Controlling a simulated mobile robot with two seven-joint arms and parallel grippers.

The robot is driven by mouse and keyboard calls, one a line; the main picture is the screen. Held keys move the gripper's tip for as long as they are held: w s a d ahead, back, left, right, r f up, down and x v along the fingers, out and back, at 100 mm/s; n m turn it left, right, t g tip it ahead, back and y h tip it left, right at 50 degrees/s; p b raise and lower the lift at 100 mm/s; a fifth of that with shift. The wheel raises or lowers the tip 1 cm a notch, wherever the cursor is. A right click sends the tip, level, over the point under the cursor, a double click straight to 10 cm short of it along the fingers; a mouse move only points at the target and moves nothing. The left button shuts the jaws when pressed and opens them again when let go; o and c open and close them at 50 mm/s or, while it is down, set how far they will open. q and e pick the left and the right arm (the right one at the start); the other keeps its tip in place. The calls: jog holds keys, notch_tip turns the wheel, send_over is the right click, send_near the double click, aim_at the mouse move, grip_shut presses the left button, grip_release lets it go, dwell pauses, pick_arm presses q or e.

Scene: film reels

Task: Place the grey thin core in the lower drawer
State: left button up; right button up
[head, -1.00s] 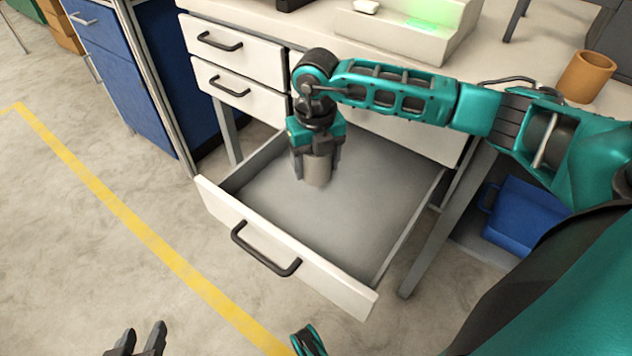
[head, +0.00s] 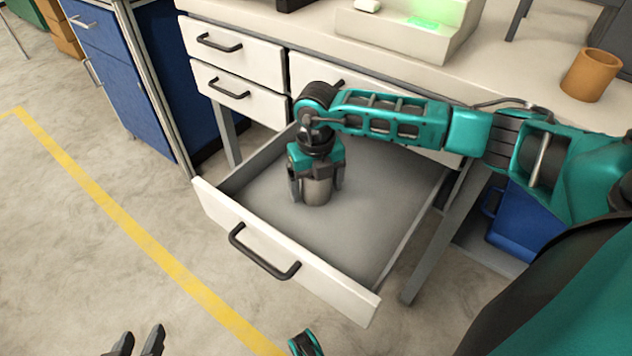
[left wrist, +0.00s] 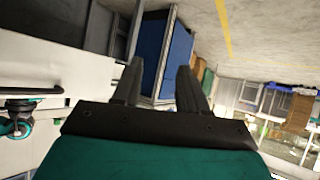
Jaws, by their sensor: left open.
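The grey thin core (head: 317,192) is an upright grey cylinder inside the open lower drawer (head: 375,210). My right gripper (head: 317,189) points down into the drawer with its fingers on both sides of the core, shut on it. The core's lower end is at or just above the drawer floor; I cannot tell which. My left gripper (head: 141,335) is open and empty at the bottom edge of the head view, in front of the drawer. Its two fingers also show in the left wrist view (left wrist: 160,72), with nothing between them.
The drawer's white front panel with a dark handle (head: 262,255) faces me. Closed drawers (head: 235,50) sit above it to the left. An orange-brown cup (head: 590,75) stands on the desk. A blue bin (head: 520,220) is under the desk. The drawer floor around the core is bare.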

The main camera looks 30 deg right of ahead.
jog(key=shift+o, duration=0.4)
jog(key=shift+r, duration=0.55)
pick_arm(q)
jog(key=p, duration=0.2)
jog(key=a+r+p, duration=0.1)
jog(key=shift+s+a+r+p, duration=0.15)
jog(key=shift+s+r+p, duration=0.1)
jog(key=shift+p, duration=0.15)
pick_arm(e)
notch_tip(320, 180, up, 11)
jog(key=shift+r, duration=0.15)
pick_arm(q)
jog(key=shift+r, duration=0.15)
